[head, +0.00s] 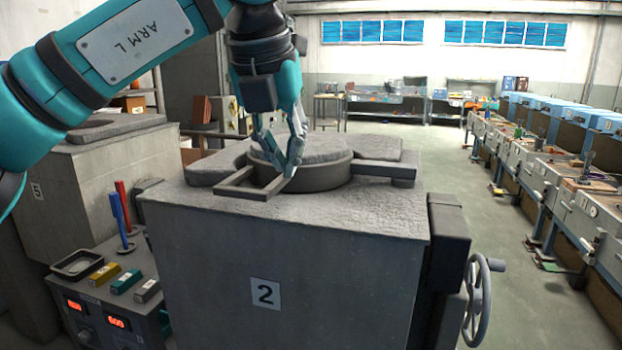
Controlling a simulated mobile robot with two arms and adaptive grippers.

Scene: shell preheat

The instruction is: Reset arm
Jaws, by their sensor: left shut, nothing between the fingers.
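My left arm (130,50), marked ARM L, comes in from the upper left. My left gripper (290,170) points down at the top of furnace 2 (215,255). Its fingers are shut with nothing between them. They are in front of the round lid (318,150) and close to the dark rectangular handle (238,190); I cannot tell if they touch either. My right gripper is not in view.
A control box (118,300) with red displays, a small tray (77,264) and coloured blocks stands at the lower left. Furnace 5 (90,175) is behind it. A handwheel (480,300) juts from furnace 2's right side. Workbenches (560,180) line the right; the aisle floor (450,175) is clear.

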